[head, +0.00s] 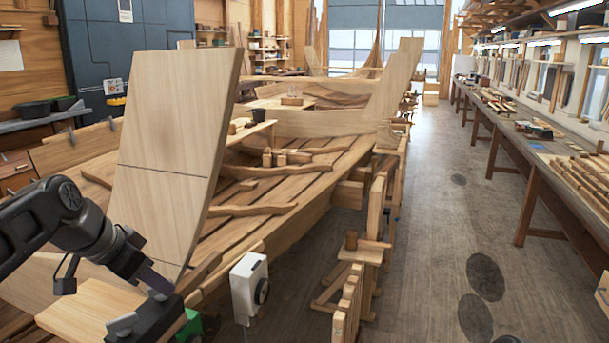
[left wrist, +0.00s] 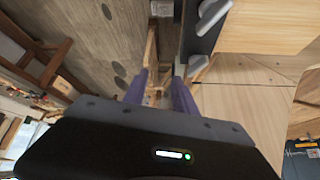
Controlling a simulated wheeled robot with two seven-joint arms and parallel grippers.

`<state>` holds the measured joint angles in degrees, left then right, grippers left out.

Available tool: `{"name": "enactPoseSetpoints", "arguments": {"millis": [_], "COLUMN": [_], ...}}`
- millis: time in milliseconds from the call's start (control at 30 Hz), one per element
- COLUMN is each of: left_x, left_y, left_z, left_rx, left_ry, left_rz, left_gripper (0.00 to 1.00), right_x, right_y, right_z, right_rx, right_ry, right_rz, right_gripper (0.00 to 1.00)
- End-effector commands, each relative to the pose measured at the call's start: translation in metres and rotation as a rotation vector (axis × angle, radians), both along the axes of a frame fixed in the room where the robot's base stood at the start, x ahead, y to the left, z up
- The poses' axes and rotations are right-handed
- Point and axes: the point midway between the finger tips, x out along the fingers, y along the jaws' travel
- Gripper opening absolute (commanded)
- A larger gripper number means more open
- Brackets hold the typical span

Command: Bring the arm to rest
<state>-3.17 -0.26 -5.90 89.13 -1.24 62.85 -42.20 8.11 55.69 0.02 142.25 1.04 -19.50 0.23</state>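My left arm comes in from the left in the head view. Its black left gripper (head: 155,283) hangs in front of the tall pale plank of the hull (head: 170,140), just above a black fixture with grey clamp pieces (head: 150,320). In the left wrist view the two purple fingers of the left gripper (left wrist: 160,88) stand apart with nothing seen held between them. Grey clamp pieces (left wrist: 212,18) show beyond the fingers, to the right. I cannot tell whether the fingers touch anything. My right gripper is not in view.
A pale wooden board (head: 90,312) lies left of the fixture. A white box with a black knob (head: 250,288) stands to its right, with a green item (head: 190,325) between. A long workbench (head: 540,150) runs along the right. The floor aisle (head: 430,230) is clear.

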Motion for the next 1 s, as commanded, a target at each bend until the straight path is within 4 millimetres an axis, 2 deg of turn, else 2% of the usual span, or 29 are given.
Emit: {"name": "enactPoseSetpoints", "arguments": {"millis": [167,267,367,400,467,500,600,667,700,767,800,900,1000], "left_x": [0.036,0.055,0.064,0.063,0.056,0.048,0.016,-0.010,-0.030,-0.063,-0.088,-0.150,-0.207], "left_y": [-0.020,-0.037,-0.059,-0.069,-0.083,-0.093,-0.115,-0.127,-0.135,-0.146,-0.154,-0.170,-0.183], "left_z": [-0.045,-0.092,-0.161,-0.193,-0.241,-0.272,-0.346,-0.386,-0.411,-0.447,-0.468,-0.510,-0.537], "left_rx": [-0.070,-0.123,-0.182,-0.205,-0.238,-0.258,-0.297,-0.314,-0.322,-0.329,-0.330,-0.319,-0.294], "left_ry": [-0.041,-0.041,-0.019,-0.003,0.025,0.048,0.115,0.161,0.195,0.251,0.292,0.402,0.514], "left_rz": [0.137,0.227,0.322,0.360,0.416,0.450,0.526,0.564,0.587,0.615,0.631,0.647,0.640], "left_gripper": [0.33,0.33,0.33,0.33,0.33,0.33,0.33,0.33,0.33,0.33,0.33,0.33,0.33], "right_x": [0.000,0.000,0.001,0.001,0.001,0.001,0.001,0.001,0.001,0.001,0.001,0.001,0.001], "right_y": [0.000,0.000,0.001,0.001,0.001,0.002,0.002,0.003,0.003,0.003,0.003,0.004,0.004], "right_z": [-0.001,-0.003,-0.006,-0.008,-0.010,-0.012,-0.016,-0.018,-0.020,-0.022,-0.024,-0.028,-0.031], "right_rx": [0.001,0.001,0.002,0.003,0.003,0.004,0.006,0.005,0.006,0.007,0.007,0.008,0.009], "right_ry": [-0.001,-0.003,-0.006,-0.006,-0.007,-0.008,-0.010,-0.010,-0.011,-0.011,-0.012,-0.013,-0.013], "right_rz": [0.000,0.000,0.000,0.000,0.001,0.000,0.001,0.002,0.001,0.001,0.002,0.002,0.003], "right_gripper": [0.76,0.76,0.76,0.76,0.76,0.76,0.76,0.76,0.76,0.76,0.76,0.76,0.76]}}
